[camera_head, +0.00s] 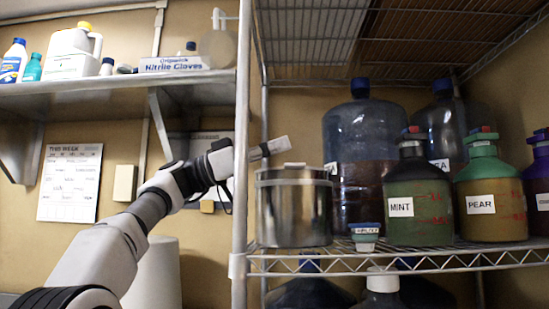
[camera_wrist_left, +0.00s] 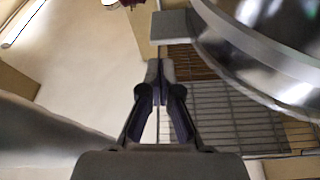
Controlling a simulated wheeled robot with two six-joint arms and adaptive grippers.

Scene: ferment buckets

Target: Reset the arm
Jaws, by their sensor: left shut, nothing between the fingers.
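My left gripper (camera_head: 226,160) is beside the upright shelf post, left of a shiny metal pot (camera_head: 293,210) on the wire shelf. In the left wrist view its dark fingers (camera_wrist_left: 160,72) are together, with nothing between them. The curved metal side of the pot (camera_wrist_left: 270,55) fills the upper right there, apart from the fingers. A grey block (camera_wrist_left: 173,26) shows just beyond the fingertips, beside the pot. My right gripper is not in view.
The metal post (camera_head: 241,120) stands close to my left arm. Jugs labelled MINT (camera_head: 425,225) and PEAR (camera_head: 490,222), a large blue bottle (camera_head: 358,130) and a small labelled jar (camera_head: 364,236) share the wire shelf. A steel shelf (camera_head: 110,97) with bottles hangs above my arm.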

